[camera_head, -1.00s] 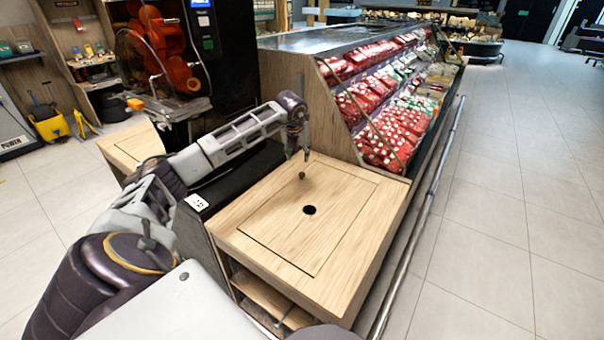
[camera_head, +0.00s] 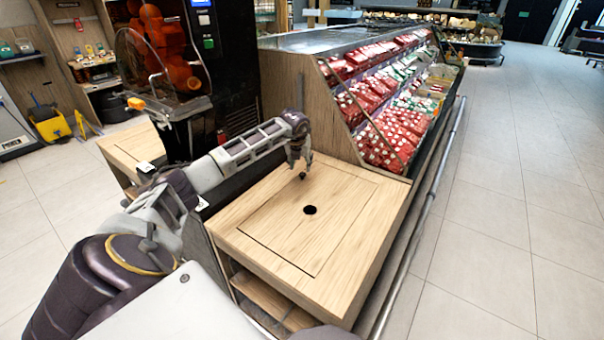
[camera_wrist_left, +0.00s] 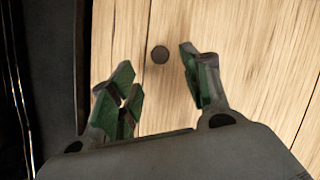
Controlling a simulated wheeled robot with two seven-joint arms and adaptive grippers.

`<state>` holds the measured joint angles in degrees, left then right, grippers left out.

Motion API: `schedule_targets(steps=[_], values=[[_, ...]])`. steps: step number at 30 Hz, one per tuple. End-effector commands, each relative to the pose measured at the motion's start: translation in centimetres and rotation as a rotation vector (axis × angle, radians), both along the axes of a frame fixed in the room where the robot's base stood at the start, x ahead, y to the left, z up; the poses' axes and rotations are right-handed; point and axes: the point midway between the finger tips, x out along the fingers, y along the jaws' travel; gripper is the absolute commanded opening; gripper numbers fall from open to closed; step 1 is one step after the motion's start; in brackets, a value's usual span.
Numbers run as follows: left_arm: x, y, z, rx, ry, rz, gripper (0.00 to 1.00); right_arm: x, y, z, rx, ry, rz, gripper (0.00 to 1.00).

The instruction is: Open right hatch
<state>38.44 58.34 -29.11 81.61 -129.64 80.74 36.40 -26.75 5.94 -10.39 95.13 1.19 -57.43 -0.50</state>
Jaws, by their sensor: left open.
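The right hatch (camera_head: 340,225) is a light wooden panel set flush in the counter top, outlined by a thin dark seam, and it lies flat and closed. It has a round black hole (camera_head: 310,210) near its middle. A small dark round spot (camera_head: 302,176) shows near its back left. My left gripper (camera_head: 299,165) is over the back left of the counter, open and pointing down. In the left wrist view the two green-padded fingers (camera_wrist_left: 160,85) are apart over wood, with a dark round spot (camera_wrist_left: 160,54) beyond and between them. Nothing is between the pads. My right gripper is not in view.
A refrigerated case of red packages (camera_head: 385,110) adjoins the counter behind and right. The orange juicer (camera_head: 160,45) stands back left, with another wooden counter (camera_head: 130,150) below it. A metal rail (camera_head: 425,215) runs along the right; tiled floor beyond is clear.

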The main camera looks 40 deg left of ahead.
Motion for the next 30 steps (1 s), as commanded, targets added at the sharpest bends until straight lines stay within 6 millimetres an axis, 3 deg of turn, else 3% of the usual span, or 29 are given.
schedule_targets(steps=[9, 15, 30], values=[[1.3, 0.7, -4.0, -0.001, 0.003, 0.000, 0.48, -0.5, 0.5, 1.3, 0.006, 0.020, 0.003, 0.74], [2.0, 1.1, -5.7, -0.001, 0.002, 0.000, 0.48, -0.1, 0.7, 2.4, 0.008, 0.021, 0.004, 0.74], [2.3, 1.3, -6.4, 0.000, 0.001, -0.001, 0.48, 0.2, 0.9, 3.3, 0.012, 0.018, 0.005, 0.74]])
